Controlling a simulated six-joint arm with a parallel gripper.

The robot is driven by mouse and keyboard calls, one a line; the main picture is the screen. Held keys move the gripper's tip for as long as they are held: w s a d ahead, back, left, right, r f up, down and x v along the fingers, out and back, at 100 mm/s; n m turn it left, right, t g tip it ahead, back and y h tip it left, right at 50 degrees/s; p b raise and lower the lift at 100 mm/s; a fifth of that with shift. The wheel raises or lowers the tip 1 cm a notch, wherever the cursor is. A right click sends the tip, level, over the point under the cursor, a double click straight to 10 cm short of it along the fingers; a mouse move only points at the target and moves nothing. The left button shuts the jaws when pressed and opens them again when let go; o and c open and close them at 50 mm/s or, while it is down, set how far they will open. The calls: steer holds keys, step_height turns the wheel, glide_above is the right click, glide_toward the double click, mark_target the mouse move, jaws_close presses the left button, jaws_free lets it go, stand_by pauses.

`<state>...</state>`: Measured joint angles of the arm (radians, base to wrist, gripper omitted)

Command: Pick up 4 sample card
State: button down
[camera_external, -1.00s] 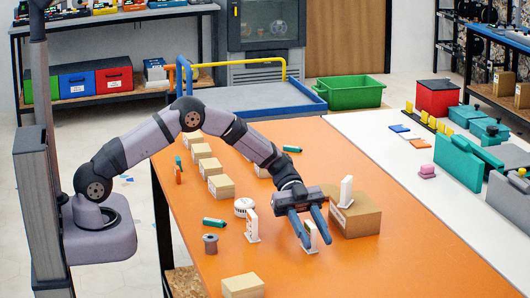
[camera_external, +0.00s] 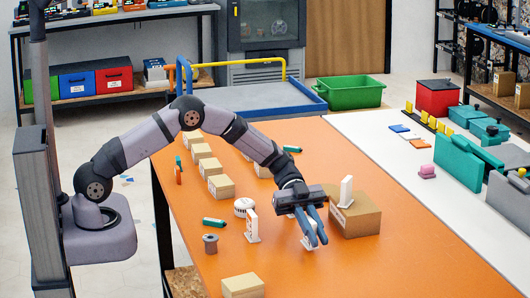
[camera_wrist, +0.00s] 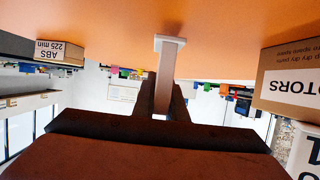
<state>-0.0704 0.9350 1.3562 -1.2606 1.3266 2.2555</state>
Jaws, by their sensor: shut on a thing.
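My gripper (camera_external: 314,231) is shut on a white sample card (camera_external: 309,243), low over the orange table and in front of the cardboard box. The fingers hide most of this card in the outside view. In the wrist view my gripper (camera_wrist: 165,98) grips the card (camera_wrist: 170,62) edge-on, its wider foot at the orange surface; I cannot read its number. A second white card (camera_external: 252,226) stands upright on the table to the left. A third white card (camera_external: 346,191) stands on top of the cardboard box (camera_external: 357,216).
The box with "MOTORS" lettering (camera_wrist: 290,87) is close beside my gripper. The table's right front (camera_external: 400,265) is clear.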

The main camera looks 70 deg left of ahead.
step_height(320, 180, up, 9)
steer(key=b, duration=0.1)
steer(key=shift+b, duration=0.3)
